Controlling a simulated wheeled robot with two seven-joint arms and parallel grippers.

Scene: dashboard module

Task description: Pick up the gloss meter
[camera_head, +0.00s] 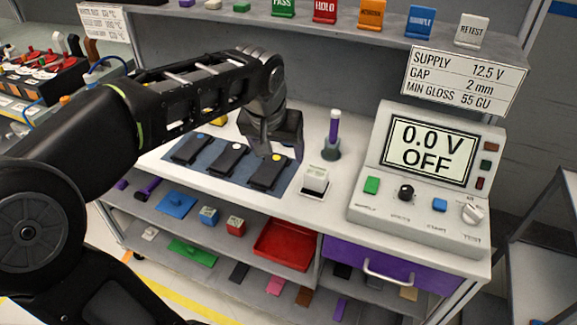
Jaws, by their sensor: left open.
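My left gripper (279,150) is open and points down, to the left of and above this block, over the right end of a blue mat (196,170). It holds nothing that I can see. The mat bears three dark modules with coloured dots: left (191,149), middle (227,160) and right (269,173). My right gripper is not in view.
A purple-handled tool (333,134) stands upright in a holder behind the white block. A console reading 0.0 V OFF (423,178) stands to the right. Below are shelves with a red tray (286,244) and a purple drawer (385,266). An upper shelf carries coloured signs.

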